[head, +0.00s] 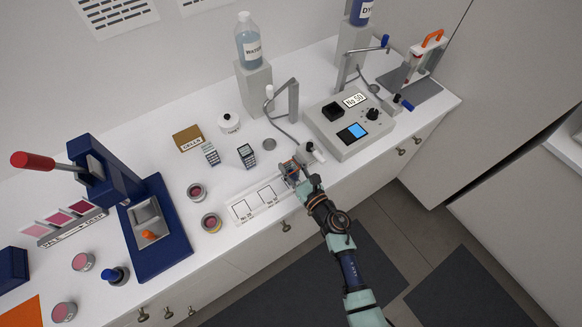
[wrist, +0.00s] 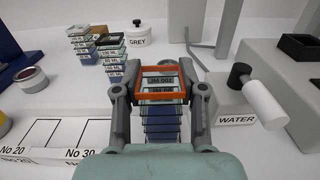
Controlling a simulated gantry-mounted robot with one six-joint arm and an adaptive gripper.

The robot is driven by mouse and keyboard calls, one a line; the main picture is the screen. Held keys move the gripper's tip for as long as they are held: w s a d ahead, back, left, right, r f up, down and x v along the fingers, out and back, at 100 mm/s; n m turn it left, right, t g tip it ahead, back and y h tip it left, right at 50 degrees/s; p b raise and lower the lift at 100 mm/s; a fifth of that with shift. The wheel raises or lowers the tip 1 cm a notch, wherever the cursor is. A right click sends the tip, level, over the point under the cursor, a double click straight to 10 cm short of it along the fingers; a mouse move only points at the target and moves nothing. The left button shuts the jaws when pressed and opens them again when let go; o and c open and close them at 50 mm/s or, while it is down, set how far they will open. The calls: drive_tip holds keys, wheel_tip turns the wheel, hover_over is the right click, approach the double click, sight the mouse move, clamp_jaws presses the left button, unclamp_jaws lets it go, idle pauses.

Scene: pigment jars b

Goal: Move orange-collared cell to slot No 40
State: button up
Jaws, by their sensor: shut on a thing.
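The orange-collared cell (wrist: 163,97) is a clear, stepped cell with a bright orange rim and blue lower part. In the head view my gripper (head: 292,172) holds the cell over the right end of the white slot board (head: 243,224). Slots No 20 and No 30 show as empty outlined rectangles to the left. The No 40 label and outline are hidden behind my gripper and the cell. I cannot tell whether the cell's base touches the board.
A grey control box (head: 348,128) stands to the right, with a grey tap-like fitting (head: 312,152) close beside my gripper. Pink jars (head: 211,222) (head: 196,191) stand left of the board.

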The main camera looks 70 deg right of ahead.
drive_tip(key=shift+f, duration=0.15)
drive_tip(key=o, duration=1.2)
drive_tip(key=shift+r, duration=0.3)
drive_tip(key=v, duration=1.2)
drive_tip(key=shift+f, duration=0.15)
